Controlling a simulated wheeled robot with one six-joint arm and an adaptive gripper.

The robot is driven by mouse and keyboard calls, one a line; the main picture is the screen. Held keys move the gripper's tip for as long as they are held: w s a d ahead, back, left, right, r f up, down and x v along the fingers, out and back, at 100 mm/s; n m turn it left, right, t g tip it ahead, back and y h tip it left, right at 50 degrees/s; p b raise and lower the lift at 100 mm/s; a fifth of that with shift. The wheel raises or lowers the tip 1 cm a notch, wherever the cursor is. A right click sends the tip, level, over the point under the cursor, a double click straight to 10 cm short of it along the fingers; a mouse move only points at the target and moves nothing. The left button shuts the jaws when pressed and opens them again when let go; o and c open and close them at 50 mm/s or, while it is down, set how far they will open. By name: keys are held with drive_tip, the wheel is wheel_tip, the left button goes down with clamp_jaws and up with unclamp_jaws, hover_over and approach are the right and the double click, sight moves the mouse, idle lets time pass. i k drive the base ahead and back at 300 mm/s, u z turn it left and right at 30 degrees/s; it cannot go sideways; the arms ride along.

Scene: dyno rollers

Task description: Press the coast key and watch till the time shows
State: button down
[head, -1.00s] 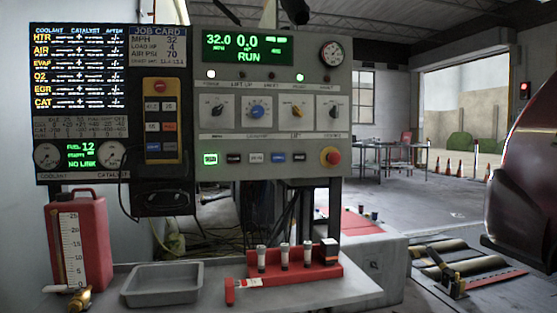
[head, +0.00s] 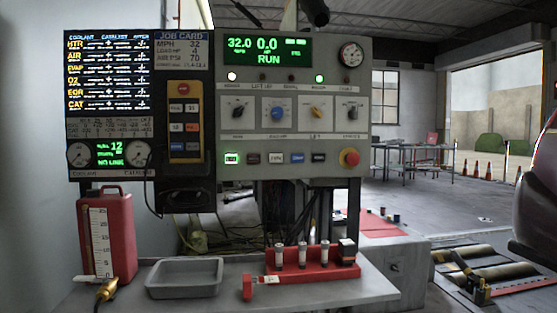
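The grey control panel (head: 355,110) stands facing me. Its green display (head: 268,50) reads 32.0, 0.0 and RUN; smaller marks at its right are too small to read. Below the knobs is a row of keys: a green-lit key (head: 231,158), a dark key (head: 253,158), a grey key (head: 276,158), a blue key (head: 297,158) and a black key (head: 318,158). The key labels are too small to tell which is the coast key. My gripper is not in view.
A red mushroom button (head: 349,157) sits right of the keys. A hand pendant (head: 185,120) hangs left. Below, a bench holds a grey tray (head: 184,277), a red jug (head: 112,235) and a red vial rack (head: 330,267). Rollers (head: 490,272) and a dark red vehicle (head: 537,205) are at right.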

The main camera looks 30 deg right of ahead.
sight(294, 158)
drive_tip(key=k, duration=0.55)
drive_tip(key=z, duration=0.8)
drive_tip(key=i, duration=0.5)
